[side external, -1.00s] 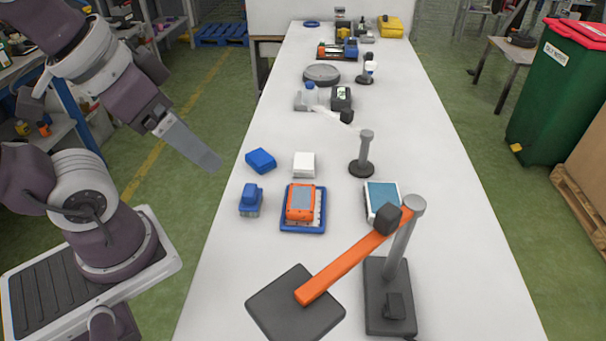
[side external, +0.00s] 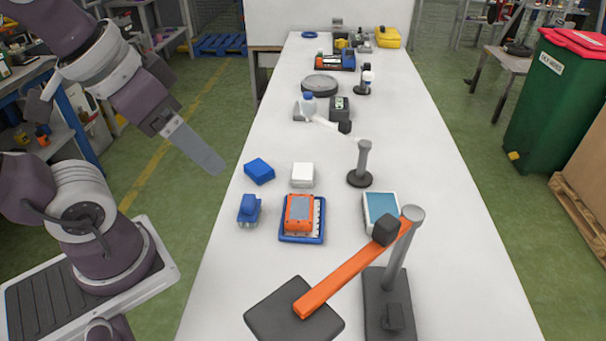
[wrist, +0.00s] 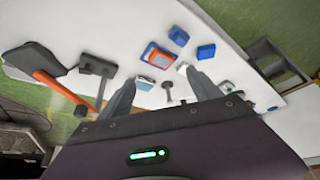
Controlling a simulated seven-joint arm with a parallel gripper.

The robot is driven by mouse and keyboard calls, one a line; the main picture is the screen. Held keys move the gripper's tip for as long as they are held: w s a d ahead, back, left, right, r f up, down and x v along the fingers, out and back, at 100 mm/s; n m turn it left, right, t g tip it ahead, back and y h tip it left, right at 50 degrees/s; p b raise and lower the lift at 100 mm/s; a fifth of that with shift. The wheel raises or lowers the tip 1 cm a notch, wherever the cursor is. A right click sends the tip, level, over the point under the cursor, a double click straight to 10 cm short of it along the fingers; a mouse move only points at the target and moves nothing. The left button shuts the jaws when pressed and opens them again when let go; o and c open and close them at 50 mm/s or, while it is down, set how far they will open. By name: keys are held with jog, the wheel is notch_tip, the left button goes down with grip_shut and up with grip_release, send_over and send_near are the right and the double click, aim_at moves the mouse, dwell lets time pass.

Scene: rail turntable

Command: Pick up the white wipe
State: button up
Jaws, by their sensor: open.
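The white wipe (side external: 302,174) looks like a small white block lying flat on the white table, right of a blue block (side external: 259,171) and behind an orange device on a blue tray. It also shows in the wrist view (wrist: 183,68), partly by the right finger's tip. My gripper (side external: 207,160) hangs left of the table edge, above and apart from the wipe. In the wrist view my gripper (wrist: 160,77) has its two fingers spread wide, with nothing held between them.
The orange device (side external: 300,213) sits on its tray beside a blue item (side external: 249,210). A grey post stand (side external: 362,165) and a tablet-like device (side external: 381,213) stand to the right. An orange arm (side external: 350,270) on a black base crosses the front. The table's right side is clear.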

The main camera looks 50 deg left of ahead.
jog(key=w+a+n+g, duration=0.1)
jog(key=w+n+g, duration=0.1)
jog(key=w, duration=0.7)
jog(key=n+g, duration=0.3)
jog(key=n, duration=0.4)
send_over(303, 170)
notch_tip(303, 170, down, 17)
jog(key=shift+d+f, duration=0.15)
jog(key=shift+f, duration=0.05)
notch_tip(303, 170, down, 7)
jog(key=shift+f, duration=0.15)
jog(key=c, duration=1.4)
notch_tip(303, 170, up, 10)
jog(key=shift+r, duration=0.1)
